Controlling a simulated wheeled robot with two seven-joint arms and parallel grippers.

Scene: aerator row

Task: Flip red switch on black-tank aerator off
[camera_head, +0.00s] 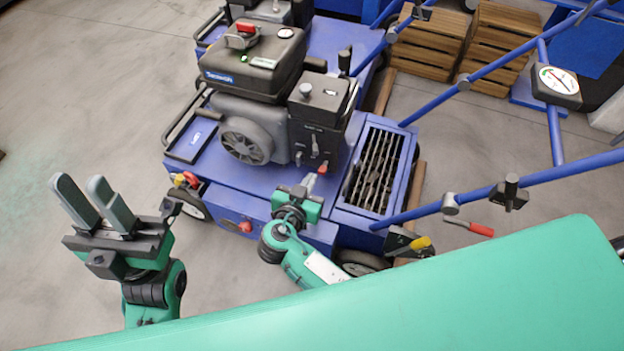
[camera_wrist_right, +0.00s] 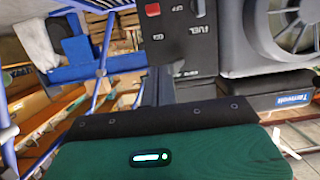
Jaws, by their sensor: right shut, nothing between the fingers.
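The aerator with the black tank (camera_head: 255,62) stands on a blue deck in the middle of the head view. A small red switch (camera_head: 323,167) shows low on its dark engine panel. My left gripper (camera_head: 82,184) is open and empty, away to the left.
Blue handle bars (camera_head: 475,195) cross the right side, with a red-gripped lever (camera_head: 470,228) and a gauge (camera_head: 556,82). A slatted tine housing (camera_head: 378,165) lies right of the engine. Another blue machine (camera_head: 330,38) and wooden crates (camera_head: 510,35) stand behind. Floor at left is clear.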

